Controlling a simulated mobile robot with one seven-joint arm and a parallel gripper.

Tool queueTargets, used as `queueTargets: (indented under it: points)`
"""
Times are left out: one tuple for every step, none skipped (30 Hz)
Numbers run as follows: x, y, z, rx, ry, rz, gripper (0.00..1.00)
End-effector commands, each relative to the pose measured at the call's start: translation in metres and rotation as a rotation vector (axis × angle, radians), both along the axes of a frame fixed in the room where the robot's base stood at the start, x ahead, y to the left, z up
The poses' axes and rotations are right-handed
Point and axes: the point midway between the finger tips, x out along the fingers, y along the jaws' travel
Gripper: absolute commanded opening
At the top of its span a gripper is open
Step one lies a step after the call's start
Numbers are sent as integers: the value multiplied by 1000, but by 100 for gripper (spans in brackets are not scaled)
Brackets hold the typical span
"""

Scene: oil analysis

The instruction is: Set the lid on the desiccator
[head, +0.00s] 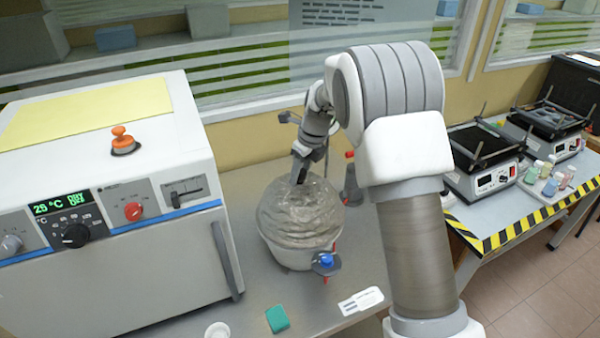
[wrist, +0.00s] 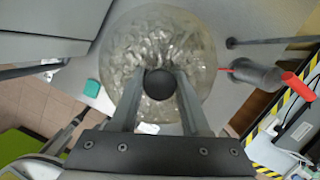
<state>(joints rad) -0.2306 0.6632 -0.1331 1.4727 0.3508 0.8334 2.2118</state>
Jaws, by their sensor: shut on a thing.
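The desiccator lid (head: 302,212) is a clear, rippled glass dome, and it also shows in the wrist view (wrist: 196,50). My gripper (head: 299,175) is above it, and in the wrist view its two fingers (wrist: 158,88) are shut on the lid's dark round knob (wrist: 160,83). The desiccator base (head: 285,254) is a pale bowl on the bench directly below the dome, with a blue-knobbed valve (head: 326,262) at its front right. The dome looks level and lined up over the base. I cannot tell whether the rims touch, and the wrist view hides the base.
A white oven (head: 110,220) stands close on the left. A grey bottle with a red cap (head: 352,186) stands behind right of the desiccator. A teal block (head: 278,319) and a white label (head: 361,300) lie in front. Hot plates (head: 484,160) stand on another table at right.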

Motion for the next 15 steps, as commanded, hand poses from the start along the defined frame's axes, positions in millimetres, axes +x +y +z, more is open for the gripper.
queueTargets:
  points:
    - [1, 0, 1, 1, -3, -1, 0]
    - [1, 0, 1, 1, -3, -1, 0]
    - [1, 0, 1, 1, -3, -1, 0]
    - [1, 0, 0, 1, -3, -1, 0]
    - [1, 0, 0, 1, -3, -1, 0]
    - [1, 0, -1, 1, -3, -1, 0]
    - [1, 0, -1, 1, -3, -1, 0]
    - [1, 0, -2, 1, -3, -1, 0]
    - [1, 0, -3, 1, -3, -1, 0]
    - [1, 0, -3, 1, -3, -1, 0]
    - [1, 0, -4, 1, -3, -1, 0]
    - [1, 0, -4, 1, -3, -1, 0]
    - [1, 0, -5, 1, -3, -1, 0]
    - [1, 0, -6, 1, -3, -1, 0]
    - [1, 0, -6, 1, -3, -1, 0]
